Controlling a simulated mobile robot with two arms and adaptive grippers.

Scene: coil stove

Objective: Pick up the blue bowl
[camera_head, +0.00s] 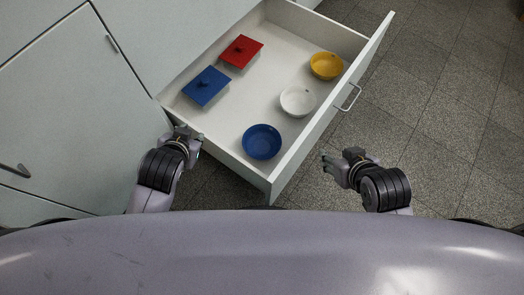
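The blue bowl (262,142) sits inside the open drawer (230,158), in the corner nearest me. My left gripper (193,138) is just outside the drawer's left side, to the left of the bowl and apart from it. Its fingers look spread and nothing shows between them. My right gripper (326,164) is outside the drawer's front, to the right of the bowl and over the floor. It holds nothing that I can see; its finger gap is too small to judge.
The drawer also holds a white bowl (298,101), a yellow bowl (326,66), a blue lidded box (206,86) and a red lidded box (242,51). The drawer front has a handle (348,97). White cabinet doors (70,100) stand at left. The tiled floor (440,110) at right is clear.

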